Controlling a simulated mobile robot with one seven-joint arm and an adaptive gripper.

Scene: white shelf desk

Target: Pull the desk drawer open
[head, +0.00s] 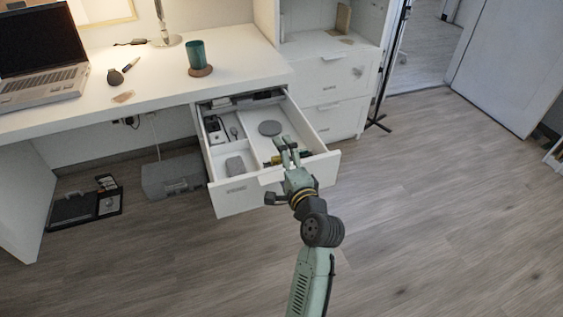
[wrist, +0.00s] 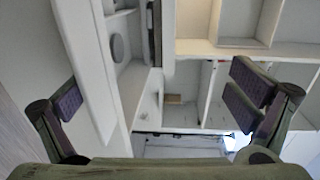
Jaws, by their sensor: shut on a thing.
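The desk drawer (head: 238,196) is pulled far out below the right end of the white desk, and its inside shows. My gripper (head: 286,152) is at the right half of the drawer's front panel, with its fingertips reaching over the top edge. In the wrist view, the white front panel (wrist: 88,60) runs between my fingers, which stand well apart. My gripper is shut on the drawer front; the exact contact is hard to see. The drawer's handle is not clear in either view.
The drawer holds a grey round thing (head: 270,128), a grey block (head: 235,166) and small items. A green cup (head: 196,54) and a laptop (head: 42,60) stand on the desk. A white cabinet (head: 330,80) and a black stand (head: 380,118) are at right. The floor (head: 440,210) at right is clear.

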